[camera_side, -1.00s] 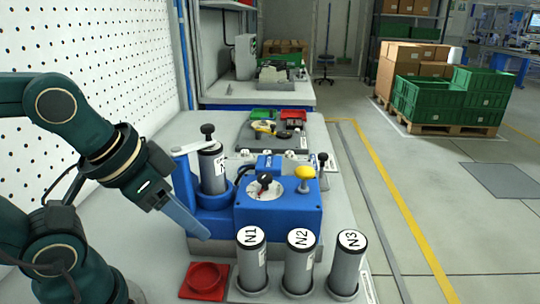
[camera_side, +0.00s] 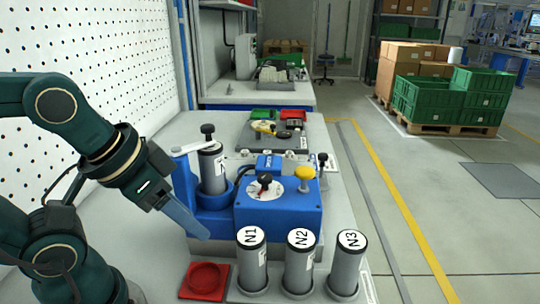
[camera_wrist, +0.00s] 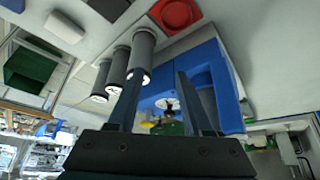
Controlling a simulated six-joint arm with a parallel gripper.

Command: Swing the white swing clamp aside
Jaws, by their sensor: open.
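The white swing clamp (camera_side: 192,148) is a flat arm with a black knob, lying across the top of a grey cylinder (camera_side: 212,172). That cylinder stands upright in the blue holder (camera_side: 216,221) at the left of the blue fixture. My gripper (camera_side: 205,236) is in front of and below the clamp, pointing down to the right beside the holder. Its fingers (camera_wrist: 160,76) are apart and empty in the wrist view. I cannot make out the clamp in the wrist view.
The blue fixture (camera_side: 278,215) carries a dial with a black knob and a yellow button (camera_side: 304,173). Cylinders N1 (camera_side: 251,268), N2 (camera_side: 299,269) and N3 (camera_side: 346,271) stand in front. A red tray (camera_side: 204,281) lies left of them. A perforated wall (camera_side: 90,60) bounds the left.

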